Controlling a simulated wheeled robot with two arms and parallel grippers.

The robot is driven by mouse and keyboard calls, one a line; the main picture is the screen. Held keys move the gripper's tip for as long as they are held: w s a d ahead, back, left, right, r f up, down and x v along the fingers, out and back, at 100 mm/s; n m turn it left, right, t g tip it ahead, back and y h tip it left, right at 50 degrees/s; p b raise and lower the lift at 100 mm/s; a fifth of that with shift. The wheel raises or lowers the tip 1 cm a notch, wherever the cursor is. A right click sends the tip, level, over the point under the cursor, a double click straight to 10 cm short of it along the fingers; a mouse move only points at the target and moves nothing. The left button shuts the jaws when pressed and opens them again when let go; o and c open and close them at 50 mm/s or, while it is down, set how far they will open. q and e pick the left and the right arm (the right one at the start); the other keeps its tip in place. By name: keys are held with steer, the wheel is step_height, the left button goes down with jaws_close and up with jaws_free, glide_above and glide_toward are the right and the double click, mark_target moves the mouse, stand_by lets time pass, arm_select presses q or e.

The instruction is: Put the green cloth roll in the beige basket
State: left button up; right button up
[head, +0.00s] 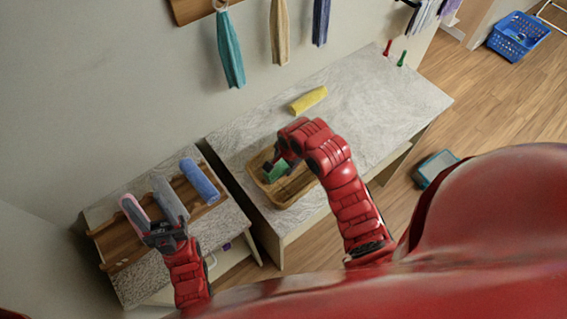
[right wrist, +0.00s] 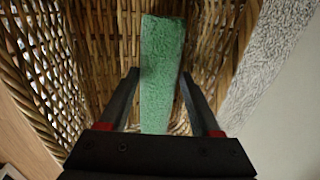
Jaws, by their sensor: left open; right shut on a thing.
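The green cloth roll (head: 277,172) is held in my right gripper (head: 279,163), inside the beige basket (head: 262,189) on the larger table. In the right wrist view the green roll (right wrist: 162,60) stands between the two fingers of the gripper (right wrist: 160,78), with the woven wall of the basket (right wrist: 100,50) around it. Whether the roll touches the basket's bottom cannot be told. My left gripper (head: 160,227) is open over the small table at the left, close to the grey and pink rolls.
A wooden rack on the small table holds a blue roll (head: 199,181), a grey roll (head: 168,198) and a pink roll (head: 133,208). A yellow roll (head: 308,100) lies on the larger table (head: 370,100), behind the basket. Towels hang on the wall. The larger table's right part is mostly clear.

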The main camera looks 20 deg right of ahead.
steer(key=o, duration=1.1)
steer(key=shift+d+f, duration=0.1)
